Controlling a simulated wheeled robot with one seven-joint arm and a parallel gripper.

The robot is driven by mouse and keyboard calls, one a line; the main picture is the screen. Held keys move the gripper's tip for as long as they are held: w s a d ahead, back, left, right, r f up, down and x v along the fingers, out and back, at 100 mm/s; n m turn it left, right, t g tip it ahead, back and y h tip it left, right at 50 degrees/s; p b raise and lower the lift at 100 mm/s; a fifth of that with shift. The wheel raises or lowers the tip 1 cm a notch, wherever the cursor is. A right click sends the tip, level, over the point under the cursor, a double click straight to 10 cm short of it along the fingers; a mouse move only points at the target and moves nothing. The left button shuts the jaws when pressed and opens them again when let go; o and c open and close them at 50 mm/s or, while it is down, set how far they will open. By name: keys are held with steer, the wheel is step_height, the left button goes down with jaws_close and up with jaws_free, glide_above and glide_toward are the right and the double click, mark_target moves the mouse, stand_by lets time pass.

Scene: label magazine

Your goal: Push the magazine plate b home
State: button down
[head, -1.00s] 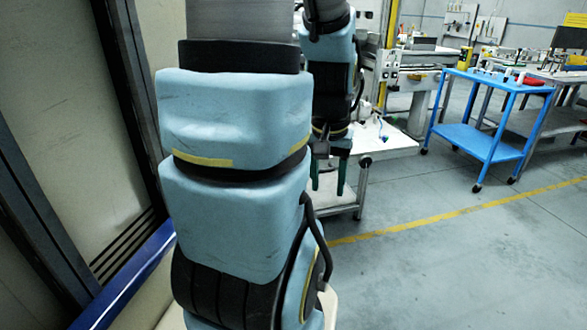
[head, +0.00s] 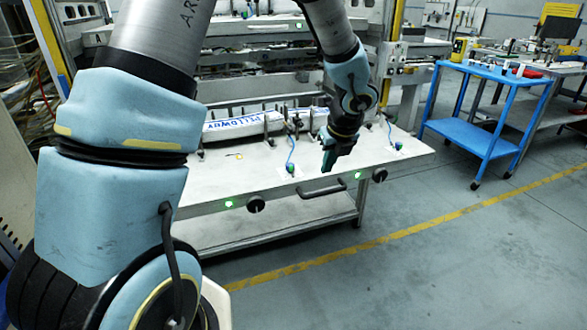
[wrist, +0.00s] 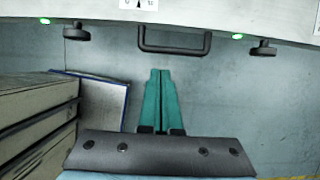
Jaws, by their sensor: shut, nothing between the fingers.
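A pale, wide plate (head: 230,180) with a black bar handle (head: 322,188) on its front edge sticks out of the machine frame; I take it for the magazine plate, though no letter b is readable. Round black knobs and green lights flank the handle. The wrist view shows the plate's front edge (wrist: 220,18) across the top, with the handle (wrist: 174,42) just beyond my fingertips. My gripper (head: 328,165) has green fingers, pressed together and empty; in the wrist view (wrist: 160,71) they point at the handle, apart from it in the picture.
On the plate lie a lettered white strip (head: 236,128), black brackets and small cabled parts (head: 290,168). A blue cart (head: 470,140) stands to the right. Stacked boxes (wrist: 35,115) show at left in the wrist view. Grey floor with a yellow line is clear in front.

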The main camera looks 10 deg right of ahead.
mark_target(313, 177)
steer(key=x, duration=0.9)
steer(key=shift+a+f+b, duration=0.1)
steer(key=shift+f+b, duration=0.2)
steer(key=w+p, duration=0.1)
steer(key=w, duration=0.2)
steer(key=shift+w+a+p, duration=0.1)
steer(key=shift+a+p, duration=0.1)
steer(key=shift+p, duration=0.15)
steer(key=shift+w, duration=0.45)
